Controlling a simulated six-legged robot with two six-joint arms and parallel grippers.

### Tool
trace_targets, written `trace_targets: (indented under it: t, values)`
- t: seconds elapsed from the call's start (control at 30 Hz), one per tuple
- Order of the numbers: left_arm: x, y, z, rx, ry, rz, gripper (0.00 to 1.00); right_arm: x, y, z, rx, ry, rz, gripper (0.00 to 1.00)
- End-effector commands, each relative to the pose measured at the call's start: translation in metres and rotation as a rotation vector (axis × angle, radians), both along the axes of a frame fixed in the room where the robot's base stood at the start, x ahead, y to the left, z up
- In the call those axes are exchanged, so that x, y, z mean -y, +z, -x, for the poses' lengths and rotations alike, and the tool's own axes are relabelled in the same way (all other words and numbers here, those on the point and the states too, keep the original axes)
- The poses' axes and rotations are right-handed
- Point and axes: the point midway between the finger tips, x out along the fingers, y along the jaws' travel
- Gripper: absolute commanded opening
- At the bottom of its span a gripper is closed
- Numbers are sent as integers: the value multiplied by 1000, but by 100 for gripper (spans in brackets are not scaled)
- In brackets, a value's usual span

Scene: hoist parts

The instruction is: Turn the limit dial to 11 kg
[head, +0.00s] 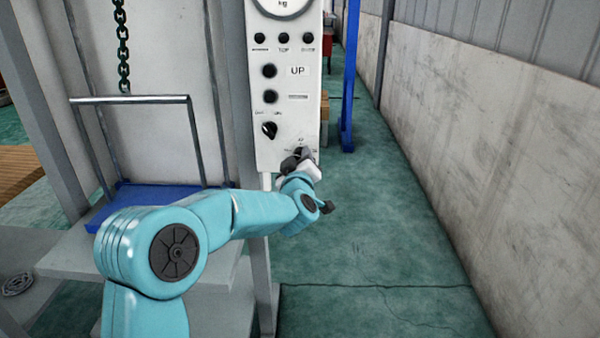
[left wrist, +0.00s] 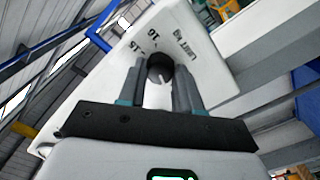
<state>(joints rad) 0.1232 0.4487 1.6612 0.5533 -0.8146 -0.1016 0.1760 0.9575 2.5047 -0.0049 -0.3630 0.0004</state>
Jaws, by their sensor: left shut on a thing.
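The limit dial (left wrist: 160,70) is a round black knob with a white pointer line, low on the white control panel (head: 262,152). In the head view my left gripper (head: 297,160) reaches the panel's bottom edge and hides most of the dial. The exact value under the pointer cannot be read. My right gripper is not in view.
Above the dial the panel carries a black selector knob (head: 269,130), several black buttons and a round kg gauge (head: 283,5). A blue platform (head: 125,197) with a grey rail (head: 130,99) and a chain (head: 122,45) stand left. The green floor to the right is clear.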

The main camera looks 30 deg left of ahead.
Motion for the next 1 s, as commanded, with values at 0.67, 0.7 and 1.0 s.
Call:
trace_targets:
  t: [0.67,0.7,1.0]
  values:
    - [-1,1,0,105,1,168,3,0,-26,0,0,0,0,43]
    - [-1,1,0,105,1,169,3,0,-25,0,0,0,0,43]
    - [-1,1,0,105,2,168,50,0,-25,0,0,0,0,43]
